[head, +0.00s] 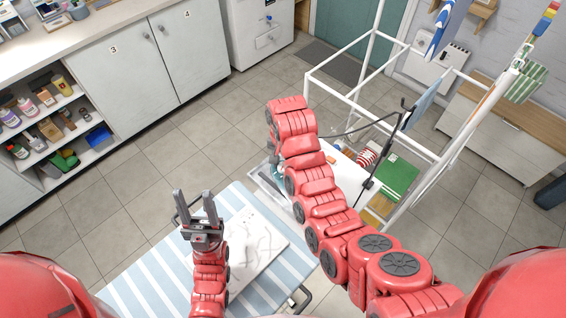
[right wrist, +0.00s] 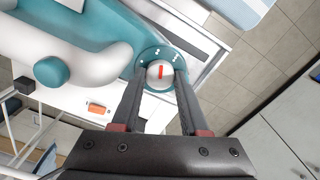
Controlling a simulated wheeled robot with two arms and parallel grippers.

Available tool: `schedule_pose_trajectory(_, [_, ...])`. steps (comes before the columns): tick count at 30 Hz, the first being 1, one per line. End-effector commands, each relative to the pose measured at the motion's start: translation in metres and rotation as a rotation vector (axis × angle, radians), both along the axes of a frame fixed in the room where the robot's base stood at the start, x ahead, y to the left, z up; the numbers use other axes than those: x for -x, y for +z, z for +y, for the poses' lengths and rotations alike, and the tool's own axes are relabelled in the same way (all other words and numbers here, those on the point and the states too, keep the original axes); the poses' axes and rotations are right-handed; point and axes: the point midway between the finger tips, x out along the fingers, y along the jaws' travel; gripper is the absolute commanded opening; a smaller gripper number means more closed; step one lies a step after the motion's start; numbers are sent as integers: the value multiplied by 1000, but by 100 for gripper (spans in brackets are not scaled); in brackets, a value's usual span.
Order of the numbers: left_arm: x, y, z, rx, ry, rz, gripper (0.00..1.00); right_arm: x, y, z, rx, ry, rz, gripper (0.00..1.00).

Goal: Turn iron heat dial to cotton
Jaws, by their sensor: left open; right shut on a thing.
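The teal and white iron (right wrist: 110,48) fills the upper left of the right wrist view. Its heat dial (right wrist: 160,74) is a round white knob with a red mark, set in a teal ring with small white marks. The red mark points roughly up in that view; the setting labels are too small to read. My right gripper (right wrist: 162,80) has one finger on each side of the dial and is shut on it. In the head view my right arm mostly hides the iron. My left gripper (head: 197,205) is open and empty above the ironing board.
The striped ironing board (head: 135,280) bears a white garment (head: 262,238). A white pipe frame (head: 345,55) surrounds the area past my right arm, with a green box (head: 398,178) inside it. Cabinets (head: 113,80) line the left; the tiled floor between is clear.

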Motion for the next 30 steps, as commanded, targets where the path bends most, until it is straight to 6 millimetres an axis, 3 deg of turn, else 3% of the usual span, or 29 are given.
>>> schedule_pose_trajectory(18, [0, -4, 0, 0, 0, 0, 50, 0, 0, -1, 1, -527, 0, 0])
schedule_pose_trajectory(30, [0, -5, 0, 0, 0, 0, 50, 0, -1, -1, 1, -675, 0, 0])
